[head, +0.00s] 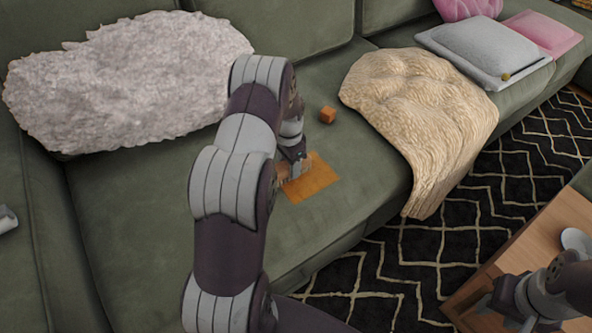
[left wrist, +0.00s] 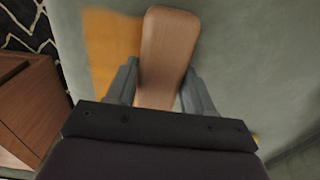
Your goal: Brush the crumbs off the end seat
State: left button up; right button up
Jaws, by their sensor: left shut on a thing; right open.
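A green sofa seat (head: 125,215) carries a flat orange patch (head: 318,178), which looks like the crumb area. Single crumbs are too small to make out. My left gripper (head: 292,166) is over the seat at the patch's left edge, shut on a wooden brush (left wrist: 168,45). In the left wrist view the brush's brown back lies between the fingers, with the orange patch (left wrist: 108,45) beside it on the left. In the head view my arm hides most of the brush. I cannot tell whether its bristles touch the seat. My right gripper (head: 497,302) is open at lower right.
A small orange cube (head: 327,115) sits on the seat behind the patch. A beige throw (head: 425,115) drapes over the seat to the right. A wooden table (head: 535,245) stands at lower right on a patterned rug (head: 440,255).

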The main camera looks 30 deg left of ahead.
pick_arm(q)
jog(key=shift+w+a+f, duration=0.1)
jog(key=shift+a, duration=0.3)
jog(key=shift+a, duration=0.1)
jog(key=shift+w+a, duration=0.3)
jog(key=shift+a, duration=0.4)
jog(key=shift+w+a, duration=0.25)
jog(key=shift+a, duration=0.4)
jog(key=shift+w+a, duration=0.3)
jog(key=shift+a, duration=0.4)
jog(key=shift+s+d, duration=0.1)
jog(key=shift+d, duration=0.1)
jog(key=d+p, duration=0.1)
jog(key=s+d+p, duration=0.1)
jog(key=d+p, duration=0.1)
jog(key=d, duration=0.1)
jog(key=shift+s+d+r, duration=0.1)
jog(key=shift+s+r, duration=0.1)
jog(key=shift+s, duration=0.2)
jog(key=shift+s+d+f, duration=0.2)
jog(key=shift+d, duration=0.3)
